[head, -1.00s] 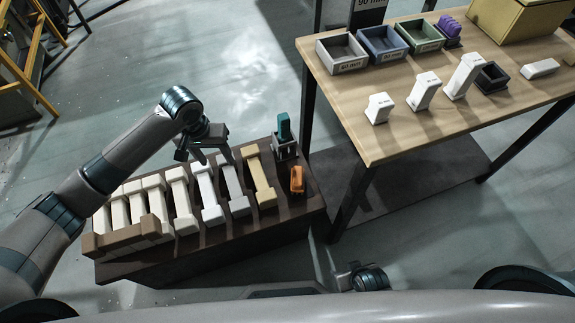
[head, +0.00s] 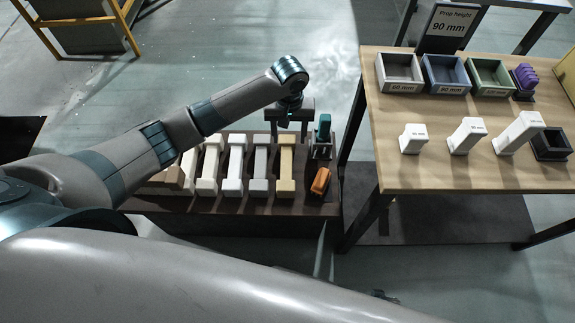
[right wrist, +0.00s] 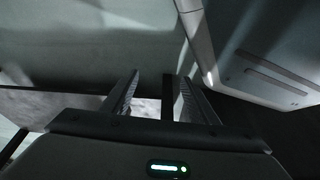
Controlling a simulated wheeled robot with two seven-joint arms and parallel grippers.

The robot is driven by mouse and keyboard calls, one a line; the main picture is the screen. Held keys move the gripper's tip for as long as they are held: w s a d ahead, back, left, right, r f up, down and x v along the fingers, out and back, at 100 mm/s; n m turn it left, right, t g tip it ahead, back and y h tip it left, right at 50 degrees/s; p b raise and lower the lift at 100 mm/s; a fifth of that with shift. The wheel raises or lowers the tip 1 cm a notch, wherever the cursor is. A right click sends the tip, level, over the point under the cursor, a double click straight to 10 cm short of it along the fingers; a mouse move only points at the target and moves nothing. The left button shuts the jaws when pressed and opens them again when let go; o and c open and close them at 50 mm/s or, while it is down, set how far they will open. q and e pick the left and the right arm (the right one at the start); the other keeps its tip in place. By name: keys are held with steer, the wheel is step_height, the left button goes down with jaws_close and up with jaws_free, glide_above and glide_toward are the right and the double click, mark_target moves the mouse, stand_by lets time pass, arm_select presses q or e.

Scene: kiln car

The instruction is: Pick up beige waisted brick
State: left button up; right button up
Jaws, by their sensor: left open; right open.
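The beige waisted brick (head: 286,168) stands at the right end of a row of waisted bricks on a dark low platform (head: 262,205), narrow in the middle with wider ends. My left gripper (head: 289,132) is open above its far end, with one finger to each side in the head view. I cannot tell how far above the brick the fingertips are. The gripper partly hides the brick's far end. My right gripper (right wrist: 154,95) is open and empty in the right wrist view, away from the bricks.
White and grey bricks (head: 234,168) stand close on the left. A teal item in a dark holder (head: 321,150) and an orange item (head: 320,181) are just right. A wooden table (head: 420,175) with trays, white props and a "90 mm" sign (head: 452,22) stands further right.

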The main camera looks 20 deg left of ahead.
arm_select(q)
steer(key=b, duration=0.1)
glide_toward(287, 163)
steer(key=f, duration=0.5)
steer(key=shift+w+d+f, duration=0.15)
steer(key=shift+d, duration=0.1)
steer(key=shift+f, duration=0.15)
steer(key=shift+a+f, duration=0.1)
steer(key=shift+f, duration=0.35)
steer(key=f, duration=0.4)
steer(key=shift+s+a+f, duration=0.15)
steer(key=shift+s+a, duration=0.05)
steer(key=shift+a, duration=0.05)
steer(key=shift+f, duration=0.1)
steer(key=c, duration=1.1)
jaws_close()
arm_select(e)
steer(key=shift+s+d+r+g, duration=0.15)
steer(key=shift+s+d+g, duration=0.25)
steer(key=shift+d, duration=0.05)
